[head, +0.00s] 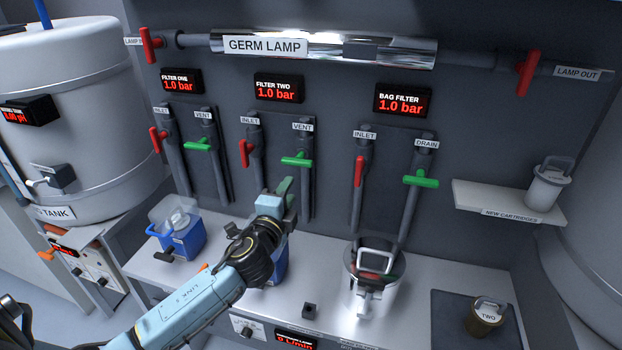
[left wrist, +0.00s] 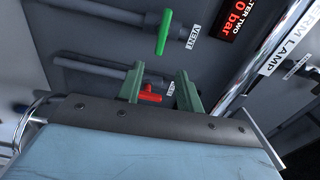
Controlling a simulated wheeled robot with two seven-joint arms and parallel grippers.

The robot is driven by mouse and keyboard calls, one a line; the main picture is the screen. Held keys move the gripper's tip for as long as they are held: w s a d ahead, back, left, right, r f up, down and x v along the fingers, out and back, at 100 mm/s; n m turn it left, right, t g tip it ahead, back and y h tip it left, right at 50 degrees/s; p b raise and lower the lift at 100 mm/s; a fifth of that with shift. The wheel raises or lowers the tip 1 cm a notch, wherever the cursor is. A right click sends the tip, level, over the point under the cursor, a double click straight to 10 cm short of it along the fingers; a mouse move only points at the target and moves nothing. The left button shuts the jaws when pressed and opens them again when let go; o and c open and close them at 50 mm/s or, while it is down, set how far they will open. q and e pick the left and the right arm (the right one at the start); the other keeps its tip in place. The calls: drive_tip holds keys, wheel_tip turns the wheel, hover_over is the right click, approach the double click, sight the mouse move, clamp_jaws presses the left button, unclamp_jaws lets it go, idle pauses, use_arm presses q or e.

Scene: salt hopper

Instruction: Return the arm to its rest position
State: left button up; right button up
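My left arm comes in from the lower left in the head view. Its green-fingered left gripper (head: 284,190) is in front of the filter two panel, below the green vent handle (head: 297,161). In the left wrist view the fingers of the left gripper (left wrist: 158,82) stand apart with nothing held. The red inlet handle of filter two (left wrist: 150,97) shows in the background between them, and the green vent handle (left wrist: 164,32) is farther up. My right gripper is not in view.
A blue-and-clear housing (head: 183,239) stands left of my arm; another blue one (head: 279,263) is partly hidden behind it. A steel pot (head: 355,295) stands to the right. A dark cartridge marked TWO (head: 485,316) sits on a mat. A shelf (head: 505,203) holds a white cartridge (head: 546,186).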

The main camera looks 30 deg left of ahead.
use_arm(q)
drive_tip(key=s+d+f+n+g, duration=0.4)
drive_tip(key=s+f+n+g, duration=0.6)
drive_tip(key=s, duration=0.5)
drive_tip(key=s+d+f+n+g+h, duration=0.15)
drive_tip(key=s+d, duration=0.25)
drive_tip(key=s, duration=0.4)
drive_tip(key=s+d+f+n+g+h, duration=0.1)
drive_tip(key=s+d+f+g+h, duration=0.2)
drive_tip(key=s, duration=0.4)
wheel_tip(320, 180, down, 27)
drive_tip(key=s+d+b, duration=0.1)
drive_tip(key=s+b, duration=0.1)
drive_tip(key=s+a+f+g+b, duration=0.2)
drive_tip(key=s+f, duration=1.4)
drive_tip(key=shift+a+f, duration=0.2)
drive_tip(key=shift+a, duration=0.2)
drive_tip(key=shift+s, duration=0.1)
